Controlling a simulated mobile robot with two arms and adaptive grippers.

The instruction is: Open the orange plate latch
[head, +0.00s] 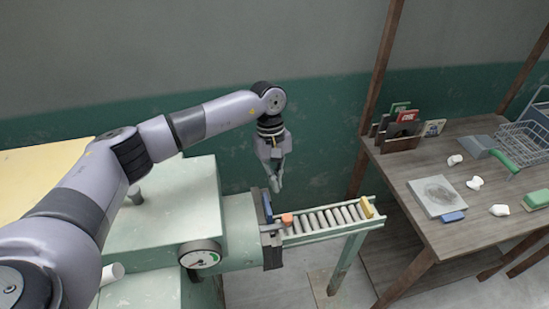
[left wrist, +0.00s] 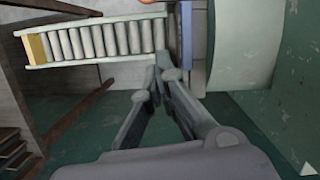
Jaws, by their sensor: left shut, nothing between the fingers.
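The orange latch piece (head: 287,219) sits at the near side of the machine's outlet, beside the upright blue plate (head: 267,206) and the start of the roller track. In the left wrist view only a sliver of the orange piece (left wrist: 150,2) shows at the top edge, and the blue plate (left wrist: 186,50) stands right of the fingertips. My left gripper (head: 277,188) points down, shut and empty, behind the outlet and apart from the orange piece. Its fingertips (left wrist: 161,72) meet near the track's far rail in the wrist view. My right gripper is out of view.
The roller track (head: 330,217) runs right from the green machine (head: 160,205) to a yellow end block (head: 367,207). A dial (head: 200,254) is on the machine's front. A wooden table (head: 450,205) with white pieces and a wire basket (head: 522,143) stands at right.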

